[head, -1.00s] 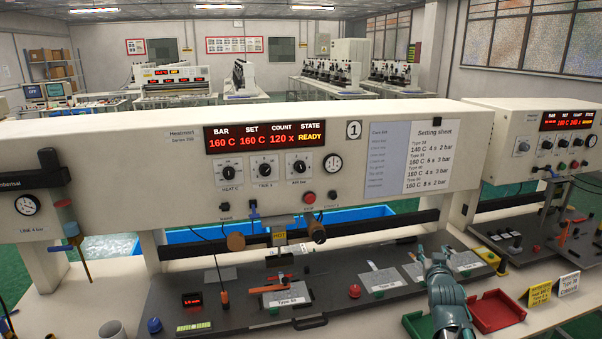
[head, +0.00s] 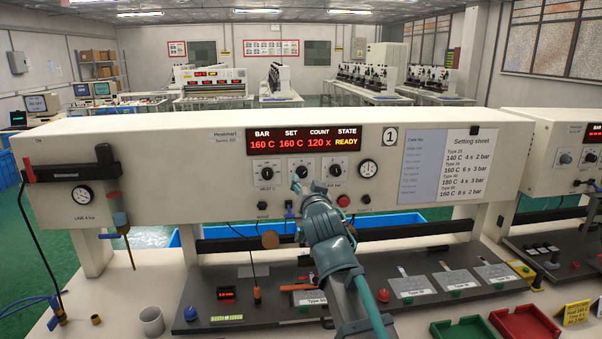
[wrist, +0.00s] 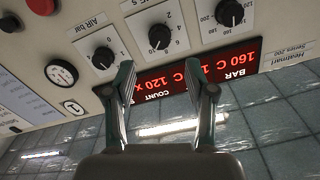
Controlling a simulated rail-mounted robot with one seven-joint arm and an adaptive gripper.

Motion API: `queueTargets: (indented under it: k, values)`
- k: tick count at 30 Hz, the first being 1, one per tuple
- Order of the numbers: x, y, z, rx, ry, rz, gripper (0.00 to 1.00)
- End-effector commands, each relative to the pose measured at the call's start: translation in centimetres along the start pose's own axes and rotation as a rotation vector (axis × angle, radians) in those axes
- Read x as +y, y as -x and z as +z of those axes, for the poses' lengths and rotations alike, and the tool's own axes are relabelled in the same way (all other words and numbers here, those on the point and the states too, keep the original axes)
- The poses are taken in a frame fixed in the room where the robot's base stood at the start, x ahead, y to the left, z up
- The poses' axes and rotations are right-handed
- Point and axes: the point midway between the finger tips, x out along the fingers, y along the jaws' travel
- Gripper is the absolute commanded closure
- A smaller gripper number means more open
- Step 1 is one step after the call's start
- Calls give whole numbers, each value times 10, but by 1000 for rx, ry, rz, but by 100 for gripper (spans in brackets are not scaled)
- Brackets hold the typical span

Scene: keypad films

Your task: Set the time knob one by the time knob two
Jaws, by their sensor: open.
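The time knob (head: 301,171), a black dial on a white scale, is the middle of three knobs on the press marked 1. It also shows in the wrist view (wrist: 159,37), where the panel appears upside down. My gripper (head: 299,185) is in front of and just below it, partly covering that part of the panel. In the wrist view my gripper (wrist: 160,80) is open and empty, its fingers apart from the knob. The heat knob (head: 266,170) and air knob (head: 336,170) flank it.
The red display (head: 303,140) above the knobs reads 160 C, 160 C, 120 x, READY. A gauge (head: 368,169) and red button (head: 343,201) sit to the right. The setting sheet (head: 464,162) is on the panel. A dark bench (head: 380,312) with plates lies below.

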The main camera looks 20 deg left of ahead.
Motion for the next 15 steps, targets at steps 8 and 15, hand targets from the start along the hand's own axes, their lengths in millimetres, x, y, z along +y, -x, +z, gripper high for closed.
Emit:
queueTargets:
  k: [8,15]
  values:
    - [-1,-53,-2,-2,1,1,45]
    - [0,-77,-1,-1,1,0,45]
